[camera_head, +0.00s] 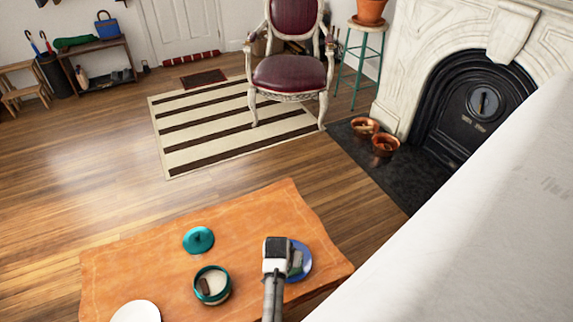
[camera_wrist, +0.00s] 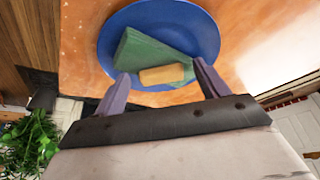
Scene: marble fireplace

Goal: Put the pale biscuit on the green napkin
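The pale biscuit (camera_wrist: 161,74) shows in the wrist view at the near edge of the folded green napkin (camera_wrist: 145,54). It appears to lie partly on the napkin; I cannot tell how much of it rests there. The napkin lies on a blue plate (camera_wrist: 200,30). My gripper (camera_wrist: 162,82) is open, with its fingers on either side of the biscuit and a gap at each side. In the head view my gripper (camera_head: 277,258) is over the left part of the blue plate (camera_head: 306,262), with some napkin (camera_head: 296,264) showing. The biscuit is hidden there.
The plate stands on an orange-brown table (camera_head: 150,265). To its left are a teal bowl (camera_head: 212,299) holding something pale and a dark brown piece, a teal lid (camera_head: 198,240), and a white plate (camera_head: 136,312). The table's right edge is close to the blue plate.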

